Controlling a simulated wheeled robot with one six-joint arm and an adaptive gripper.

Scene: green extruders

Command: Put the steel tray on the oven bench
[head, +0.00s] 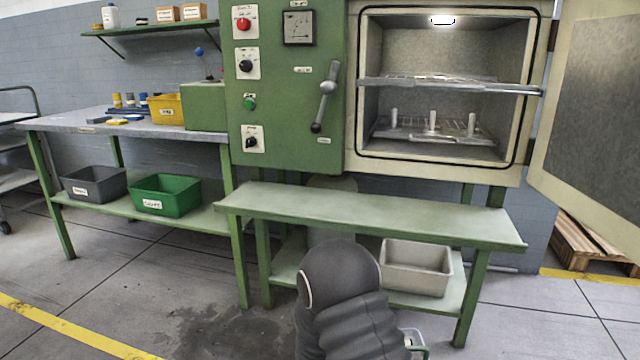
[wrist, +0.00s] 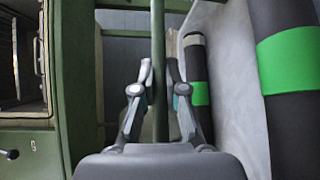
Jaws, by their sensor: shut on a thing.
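The oven bench (head: 360,211) is a low green bench in front of the open oven. The visible part of its top is bare. In the wrist view, my gripper (wrist: 159,72) is shut on a green bar (wrist: 158,30), which looks like the handle of a pale grey tray (wrist: 233,75) beside it. Black cylinders with green bands (wrist: 284,65) show against the tray. In the head view, a small part of the tray (head: 411,336) shows at the bottom, in front of the bench. My dark arm hides my gripper and most of the tray there.
The oven (head: 425,60) holds racks, with its door (head: 600,110) open to the right. A beige bin (head: 417,267) sits on the bench's lower shelf. A workbench (head: 110,122) stands left, with a green bin (head: 165,194) underneath. The floor at lower left is clear.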

